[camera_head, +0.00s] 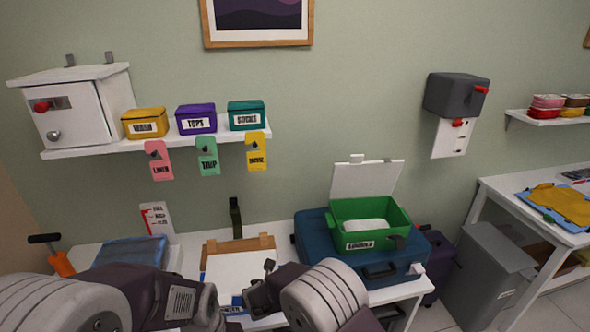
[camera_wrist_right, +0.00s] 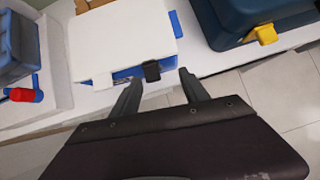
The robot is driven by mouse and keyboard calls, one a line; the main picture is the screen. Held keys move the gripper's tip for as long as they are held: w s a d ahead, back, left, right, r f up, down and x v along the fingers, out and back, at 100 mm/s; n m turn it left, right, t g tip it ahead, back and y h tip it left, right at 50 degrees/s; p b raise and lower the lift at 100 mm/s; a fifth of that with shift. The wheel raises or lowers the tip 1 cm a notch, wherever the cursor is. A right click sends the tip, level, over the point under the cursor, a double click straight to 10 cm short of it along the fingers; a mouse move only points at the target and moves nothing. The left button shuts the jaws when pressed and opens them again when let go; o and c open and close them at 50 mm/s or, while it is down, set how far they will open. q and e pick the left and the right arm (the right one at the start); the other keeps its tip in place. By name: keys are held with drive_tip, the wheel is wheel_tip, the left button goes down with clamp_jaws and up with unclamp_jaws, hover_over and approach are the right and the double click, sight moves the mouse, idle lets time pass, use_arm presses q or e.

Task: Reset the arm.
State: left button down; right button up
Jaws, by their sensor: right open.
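My right gripper (camera_wrist_right: 158,88) is open in the right wrist view, with its two dark fingers apart and nothing between them. It is over the front edge of the table, close to a white-topped box with a blue edge (camera_wrist_right: 110,42) and a black clip (camera_wrist_right: 151,70). I cannot tell whether a finger touches the box. In the head view my right arm comes in low at the centre and hides part of that box (camera_head: 240,270). My left arm shows at the lower left, but its fingers are not visible.
A blue suitcase (camera_head: 312,228) bears an open green box (camera_head: 368,212) at the right of the table. A shelf (camera_head: 90,150) holds several labelled boxes. A grey bin (camera_head: 485,270) stands right.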

drive_tip(key=w+d+r+m+t+h, duration=0.1)
drive_tip(key=w+d+r+m, duration=0.4)
drive_tip(key=d+r, duration=0.4)
drive_tip(key=s+d+r+m+g+h, duration=0.1)
drive_tip(key=s+d+r+m+h, duration=0.15)
drive_tip(key=d+m, duration=0.9)
drive_tip(key=s+d+m+g, duration=0.3)
drive_tip(key=s+d+m, duration=0.5)
drive_tip(key=s+d, duration=0.5)
drive_tip(key=s+a+f+m+g+y, duration=0.1)
drive_tip(key=s+a+f+m, duration=0.1)
drive_tip(key=s+m, duration=0.3)
drive_tip(key=s+a+f+m+g+y, duration=0.1)
drive_tip(key=s+m, duration=0.4)
drive_tip(key=m, duration=0.3)
drive_tip(key=shift+s+a+f+g, duration=0.25)
drive_tip(key=shift+a+f+g, duration=0.1)
drive_tip(key=shift+a+g, duration=0.05)
